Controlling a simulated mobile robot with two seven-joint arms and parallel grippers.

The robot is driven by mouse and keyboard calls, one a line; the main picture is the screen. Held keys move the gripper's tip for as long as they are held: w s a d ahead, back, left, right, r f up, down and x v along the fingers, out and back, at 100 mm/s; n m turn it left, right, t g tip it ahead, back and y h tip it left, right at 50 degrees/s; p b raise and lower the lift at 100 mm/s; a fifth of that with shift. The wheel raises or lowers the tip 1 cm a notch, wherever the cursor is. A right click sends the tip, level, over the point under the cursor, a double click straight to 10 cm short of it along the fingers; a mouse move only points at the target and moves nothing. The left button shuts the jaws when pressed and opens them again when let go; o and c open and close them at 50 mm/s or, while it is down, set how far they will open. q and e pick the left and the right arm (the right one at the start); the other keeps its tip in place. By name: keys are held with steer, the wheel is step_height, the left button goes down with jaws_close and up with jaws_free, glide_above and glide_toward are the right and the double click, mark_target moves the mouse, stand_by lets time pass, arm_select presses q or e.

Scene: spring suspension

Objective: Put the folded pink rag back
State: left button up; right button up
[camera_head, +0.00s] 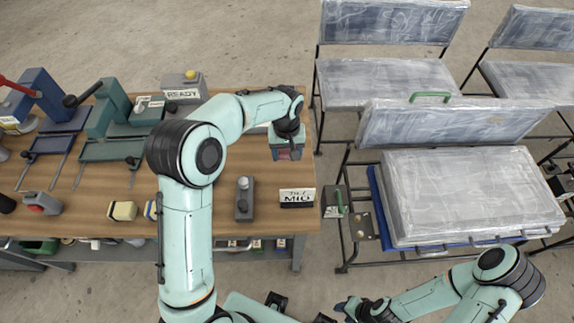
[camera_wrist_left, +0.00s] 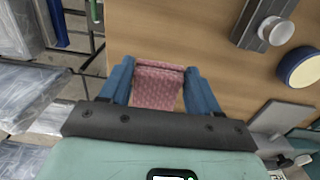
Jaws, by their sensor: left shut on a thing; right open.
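The folded pink rag (camera_wrist_left: 158,84) shows in the left wrist view between the two blue fingers of my left gripper (camera_wrist_left: 160,88). The gripper is shut on it, with wooden tabletop behind. I cannot tell whether the rag touches the bench. My right gripper (camera_head: 350,309) is at the bottom of the head view, away from the bench, open and empty.
The wooden workbench (camera_head: 270,215) holds a label sign (camera_head: 297,197), a grey block with a knob (camera_head: 244,198), a yellow-sided block (camera_head: 123,211), a READY box (camera_head: 184,88) and blue and green presses on the left. Plastic-wrapped seats (camera_head: 470,193) on frames stand to the right.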

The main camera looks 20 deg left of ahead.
mark_target(287, 171)
arm_select(q)
steer(key=shift+f, duration=3.4)
steer(key=shift+f, duration=0.15)
steer(key=o, duration=1.4)
step_height(287, 171, up, 12)
steer(key=shift+r+p, duration=0.2)
steer(key=shift+p, duration=0.1)
steer(key=shift+f, duration=0.1)
